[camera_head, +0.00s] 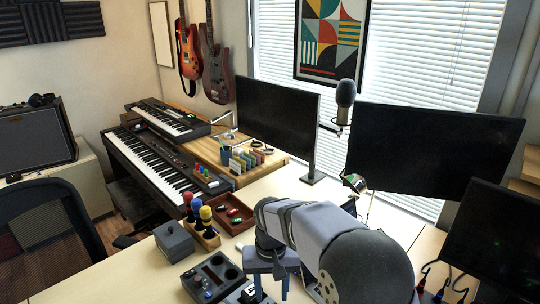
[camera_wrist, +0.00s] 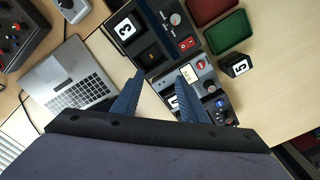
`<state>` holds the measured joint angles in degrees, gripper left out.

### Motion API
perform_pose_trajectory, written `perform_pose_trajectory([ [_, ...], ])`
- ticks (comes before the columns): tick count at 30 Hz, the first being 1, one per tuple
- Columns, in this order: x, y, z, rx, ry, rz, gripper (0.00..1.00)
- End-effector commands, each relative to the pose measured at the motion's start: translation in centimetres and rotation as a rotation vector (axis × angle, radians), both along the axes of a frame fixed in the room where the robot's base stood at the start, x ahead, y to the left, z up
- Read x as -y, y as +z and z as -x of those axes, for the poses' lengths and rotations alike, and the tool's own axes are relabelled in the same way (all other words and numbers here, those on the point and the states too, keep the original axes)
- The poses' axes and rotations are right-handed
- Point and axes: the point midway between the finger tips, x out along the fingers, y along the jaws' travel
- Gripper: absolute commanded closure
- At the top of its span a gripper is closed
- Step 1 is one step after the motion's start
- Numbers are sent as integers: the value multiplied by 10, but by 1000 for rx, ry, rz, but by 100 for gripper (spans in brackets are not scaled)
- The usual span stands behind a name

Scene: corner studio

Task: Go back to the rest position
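My gripper (camera_head: 270,284) hangs low over the front of the desk in the head view, at the end of my arm, which reaches in from the lower right. In the wrist view my gripper (camera_wrist: 162,75) has its two blue fingers well apart, with nothing held between them. In the head view a dark panel (camera_head: 212,276) lies left of my gripper.
A laptop (camera_wrist: 68,75) is left of the fingers in the wrist view. A green tray (camera_wrist: 230,33) and a block marked 5 (camera_wrist: 237,65) are to the right. In the head view, microphones with coloured tops (camera_head: 206,215), a grey box (camera_head: 174,240) and monitors (camera_head: 276,118) surround the work area.

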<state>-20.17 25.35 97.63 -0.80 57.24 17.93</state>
Motion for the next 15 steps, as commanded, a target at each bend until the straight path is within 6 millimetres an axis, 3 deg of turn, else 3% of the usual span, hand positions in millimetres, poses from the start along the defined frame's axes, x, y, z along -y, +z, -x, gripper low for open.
perform_pose_trajectory([
  [1, 21, 6, 13, 0, -11, -1, 60],
  [6, 76, 10, 62, 2, -24, -6, 60],
  [9, 102, 8, 95, 2, -30, -7, 60],
  [15, 134, 0, 152, 1, -40, -10, 60],
])
